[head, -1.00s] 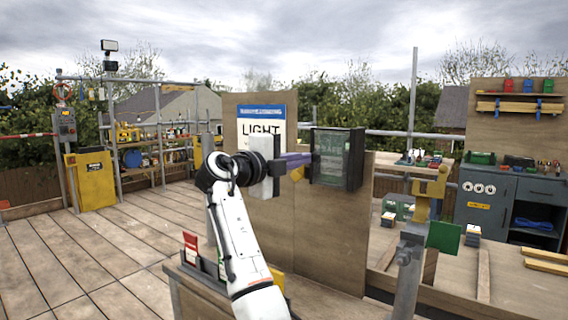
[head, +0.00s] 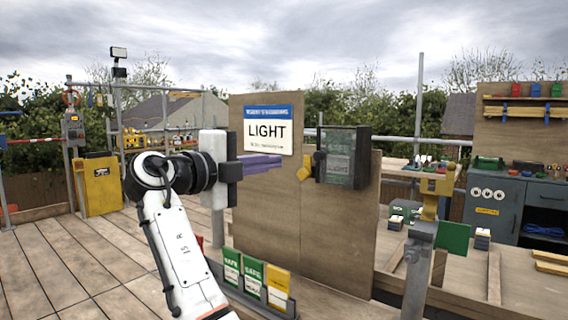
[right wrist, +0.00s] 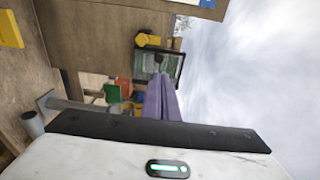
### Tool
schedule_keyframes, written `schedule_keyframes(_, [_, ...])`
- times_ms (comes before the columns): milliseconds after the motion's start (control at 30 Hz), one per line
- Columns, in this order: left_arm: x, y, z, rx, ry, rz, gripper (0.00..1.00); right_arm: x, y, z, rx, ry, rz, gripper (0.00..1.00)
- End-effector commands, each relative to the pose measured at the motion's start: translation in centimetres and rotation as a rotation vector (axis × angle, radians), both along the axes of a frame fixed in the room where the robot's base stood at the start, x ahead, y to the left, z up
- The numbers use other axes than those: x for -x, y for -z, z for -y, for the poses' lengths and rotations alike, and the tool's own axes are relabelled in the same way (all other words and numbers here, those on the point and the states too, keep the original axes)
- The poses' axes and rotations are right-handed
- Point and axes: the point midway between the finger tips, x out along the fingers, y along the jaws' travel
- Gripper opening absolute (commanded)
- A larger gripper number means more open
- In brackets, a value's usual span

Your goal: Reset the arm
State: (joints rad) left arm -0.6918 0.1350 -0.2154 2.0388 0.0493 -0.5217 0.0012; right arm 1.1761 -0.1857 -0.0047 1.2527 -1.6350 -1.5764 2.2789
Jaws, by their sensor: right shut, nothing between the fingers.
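My right gripper (head: 280,162) is shut and empty, its purple fingers together. It points right, in front of the lower part of the LIGHT sign (head: 268,130), left of the dark switch box (head: 361,160) and apart from it in the head view. The box is fixed to a wooden panel (head: 335,235), has a see-through front and a yellow handle (head: 305,168) at its left. In the right wrist view the purple fingers (right wrist: 160,97) show closed, with the box (right wrist: 173,65) beyond them. My left gripper is not in view.
Green and yellow cards (head: 252,275) stand in a rack below the panel. A grey post (head: 418,262) with a yellow bracket and green plate (head: 453,237) stands at right. A workbench (head: 495,205) is behind it. Decking (head: 70,265) at left is clear.

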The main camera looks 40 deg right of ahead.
Motion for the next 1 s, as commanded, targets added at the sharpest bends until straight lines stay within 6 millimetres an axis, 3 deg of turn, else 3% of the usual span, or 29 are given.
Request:
schedule_keyframes(333, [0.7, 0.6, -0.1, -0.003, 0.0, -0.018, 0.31, 0.1, 0.0, -1.0, 0.0, -0.002, -0.003, 0.0])
schedule_keyframes(467, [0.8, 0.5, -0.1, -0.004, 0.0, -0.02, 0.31, -1.0, 2.2, -0.8, 0.005, -0.044, -0.088, 0.0])
schedule_keyframes(567, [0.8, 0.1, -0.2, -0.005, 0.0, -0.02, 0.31, -3.1, 6.8, -0.6, 0.019, -0.141, -0.268, 0.0])
schedule_keyframes(767, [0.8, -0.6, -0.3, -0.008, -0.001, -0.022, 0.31, -6.6, 21.1, -1.7, 0.103, -0.463, -0.765, 0.0])
schedule_keyframes(867, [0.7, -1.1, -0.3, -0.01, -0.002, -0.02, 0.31, -6.4, 28.6, -3.2, 0.17, -0.643, -0.995, 0.0])
schedule_keyframes(1000, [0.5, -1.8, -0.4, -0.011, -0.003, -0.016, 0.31, -3.9, 38.6, -6.3, 0.289, -0.909, -1.266, 0.0])
